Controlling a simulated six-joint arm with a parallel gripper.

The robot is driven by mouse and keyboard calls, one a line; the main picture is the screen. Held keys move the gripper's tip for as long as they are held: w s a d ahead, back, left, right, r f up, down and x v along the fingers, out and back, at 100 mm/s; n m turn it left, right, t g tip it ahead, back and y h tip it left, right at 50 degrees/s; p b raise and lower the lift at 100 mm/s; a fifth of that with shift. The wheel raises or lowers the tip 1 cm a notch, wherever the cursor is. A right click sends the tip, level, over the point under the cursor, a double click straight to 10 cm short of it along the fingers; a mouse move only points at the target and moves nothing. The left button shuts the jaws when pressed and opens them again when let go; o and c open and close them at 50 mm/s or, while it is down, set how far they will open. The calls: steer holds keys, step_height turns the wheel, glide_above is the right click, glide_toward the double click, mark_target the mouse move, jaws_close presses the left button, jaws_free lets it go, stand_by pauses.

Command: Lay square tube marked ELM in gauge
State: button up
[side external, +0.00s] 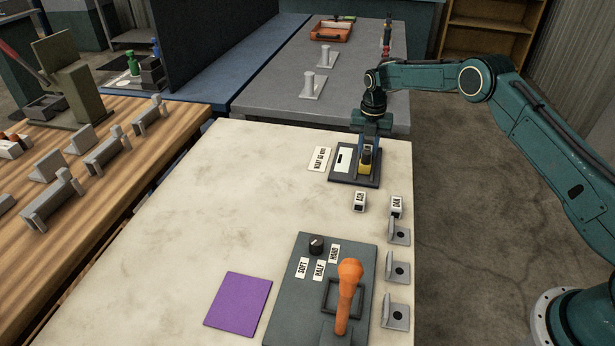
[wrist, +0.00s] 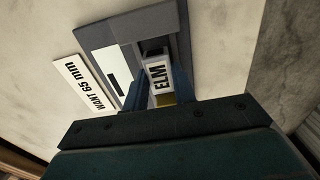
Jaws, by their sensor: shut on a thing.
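The square tube marked ELM (wrist: 157,78) has a white label and shows between the fingers of my gripper (wrist: 161,90) in the wrist view. The gripper is shut on it. The gauge (side external: 340,174) is a dark plate with a white window, and it also shows in the wrist view (wrist: 98,36). In the side view my gripper (side external: 371,144) points down over the right part of the gauge. The tube is at the gauge's channel; whether it touches the bottom is hidden. A yellow part shows below the fingers, and I cannot tell what it belongs to.
A card reading WANT 65 mm (side external: 320,159) lies left of the gauge. Blocks marked ASH (side external: 359,201) and OAK (side external: 396,206) stand in front. Grey brackets (side external: 398,268) line the right edge. A lever panel (side external: 305,310) and purple square (side external: 238,304) are nearer. The bench's left is clear.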

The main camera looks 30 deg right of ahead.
steer(key=shift+f, duration=0.2)
steer(key=o, duration=1)
steer(key=shift+o, duration=0.2)
step_height(320, 180, up, 12)
steer(key=shift+r, duration=0.15)
stand_by(0.6)
